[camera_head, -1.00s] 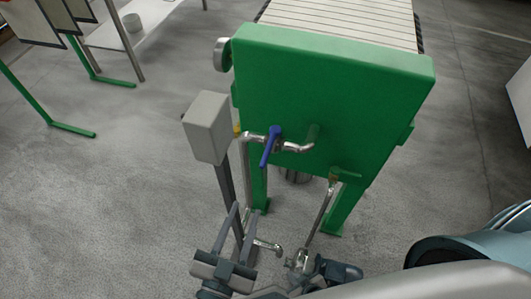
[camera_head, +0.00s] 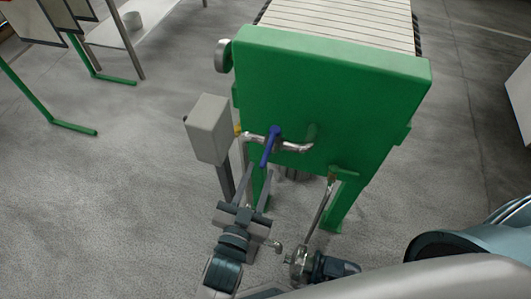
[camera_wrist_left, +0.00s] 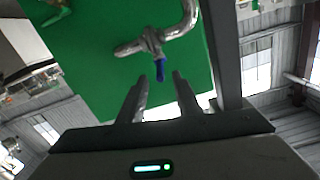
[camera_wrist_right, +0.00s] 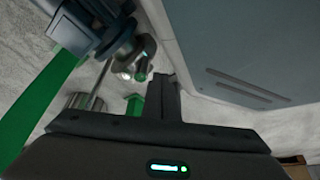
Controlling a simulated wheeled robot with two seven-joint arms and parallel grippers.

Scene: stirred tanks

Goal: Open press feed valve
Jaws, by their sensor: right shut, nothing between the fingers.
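The press feed valve has a blue lever handle (camera_head: 270,146) on a silver pipe (camera_head: 295,147) at the front of the green press (camera_head: 330,95). In the head view the handle slants down and to the left. My left gripper (camera_head: 257,177) is open just below it, fingers pointing up at it. In the left wrist view the handle (camera_wrist_left: 159,69) hangs just beyond the gap between the open fingertips (camera_wrist_left: 160,78); contact cannot be told. My right gripper (camera_wrist_right: 165,80) is shut and empty in its wrist view; I cannot make it out in the head view.
A grey box on a post (camera_head: 208,128) stands close to the left of the valve. A pump (camera_head: 318,266) with a pipe rising to the press is at the lower middle. A light blue rounded body (camera_head: 475,240) is at lower right.

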